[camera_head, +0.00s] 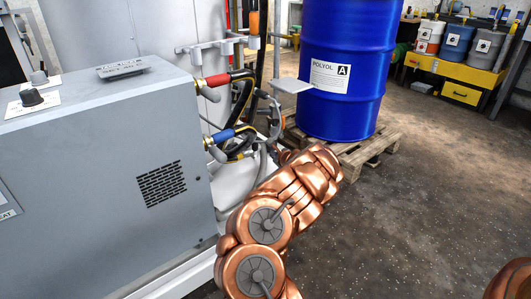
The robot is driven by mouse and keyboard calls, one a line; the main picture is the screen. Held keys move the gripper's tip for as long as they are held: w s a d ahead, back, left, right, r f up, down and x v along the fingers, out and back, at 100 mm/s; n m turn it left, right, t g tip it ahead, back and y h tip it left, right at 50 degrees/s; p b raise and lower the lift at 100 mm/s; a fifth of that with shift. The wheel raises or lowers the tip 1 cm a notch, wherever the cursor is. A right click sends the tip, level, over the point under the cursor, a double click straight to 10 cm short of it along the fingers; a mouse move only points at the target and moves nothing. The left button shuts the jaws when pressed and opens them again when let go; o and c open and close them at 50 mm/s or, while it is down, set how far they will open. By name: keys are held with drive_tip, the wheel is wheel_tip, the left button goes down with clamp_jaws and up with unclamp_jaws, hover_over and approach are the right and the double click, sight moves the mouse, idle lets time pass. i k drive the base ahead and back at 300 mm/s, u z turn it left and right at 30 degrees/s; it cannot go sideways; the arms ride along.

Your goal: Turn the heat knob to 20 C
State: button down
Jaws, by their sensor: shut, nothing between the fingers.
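A grey machine cabinet (110,165) fills the left of the view. On the cabinet's front, a label (6,205) ending in "EAT" is cut off by the left edge. No heat knob can be made out beside it. My copper arm rises from the bottom middle, right of the cabinet. I cannot make out my gripper at its end.
Hoses with a red sleeve (217,80) and a blue sleeve (223,136) leave the cabinet's right side. A blue POLYOL drum (345,55) stands on a wooden pallet (357,160) behind my arm. The floor (430,190) at the right is clear.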

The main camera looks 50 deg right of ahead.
sight(30, 97)
drive_tip(key=k, duration=1)
